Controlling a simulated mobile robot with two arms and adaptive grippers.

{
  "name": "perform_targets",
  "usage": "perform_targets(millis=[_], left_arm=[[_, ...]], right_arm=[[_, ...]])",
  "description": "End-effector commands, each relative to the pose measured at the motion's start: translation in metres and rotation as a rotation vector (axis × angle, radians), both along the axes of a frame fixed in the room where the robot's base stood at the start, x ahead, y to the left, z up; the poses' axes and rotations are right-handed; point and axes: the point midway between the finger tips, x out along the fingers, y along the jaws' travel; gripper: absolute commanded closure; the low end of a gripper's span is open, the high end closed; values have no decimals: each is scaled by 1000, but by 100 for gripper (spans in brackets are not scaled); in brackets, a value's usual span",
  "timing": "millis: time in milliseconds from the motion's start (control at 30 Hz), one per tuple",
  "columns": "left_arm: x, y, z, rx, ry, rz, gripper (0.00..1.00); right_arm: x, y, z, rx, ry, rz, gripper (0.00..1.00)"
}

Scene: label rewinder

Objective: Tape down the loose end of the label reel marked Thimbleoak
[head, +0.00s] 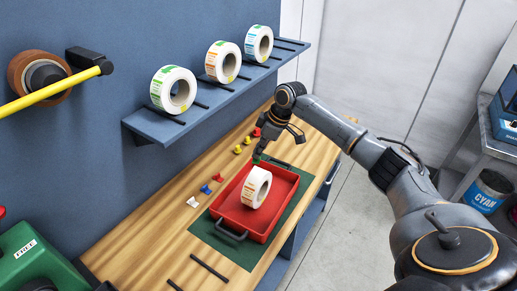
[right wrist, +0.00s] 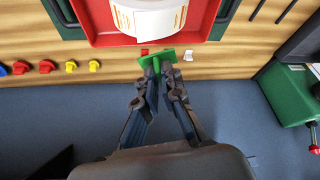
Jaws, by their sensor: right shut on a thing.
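A white label reel with orange-brown print (head: 257,188) stands on edge in a red tray (head: 238,219). In the right wrist view part of the reel (right wrist: 150,18) shows at the top, with a pale strip across it that may be its loose end. I cannot read the name on it. My right gripper (head: 258,153) is just beyond the reel, at the tray's far side, and apart from the reel. Its fingertips (right wrist: 155,68) are shut on a small green piece (right wrist: 153,57), which also shows in the head view (head: 256,160). My left gripper is not in view.
Three more reels (head: 174,90) stand on the wall shelf (head: 166,122). Small red, yellow, blue and white pieces (head: 206,189) lie along the wooden bench. A green machine (head: 36,262) is at lower left.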

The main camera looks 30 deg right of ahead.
Motion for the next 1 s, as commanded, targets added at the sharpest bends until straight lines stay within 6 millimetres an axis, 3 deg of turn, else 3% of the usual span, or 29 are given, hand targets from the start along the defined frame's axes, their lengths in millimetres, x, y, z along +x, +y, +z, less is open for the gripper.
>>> perform_targets(millis=[800,1000], left_arm=[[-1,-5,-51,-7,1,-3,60],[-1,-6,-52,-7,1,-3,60]], right_arm=[[0,0,-49,-2,-1,-1,100],[0,0,-60,0,1,-1,100]])
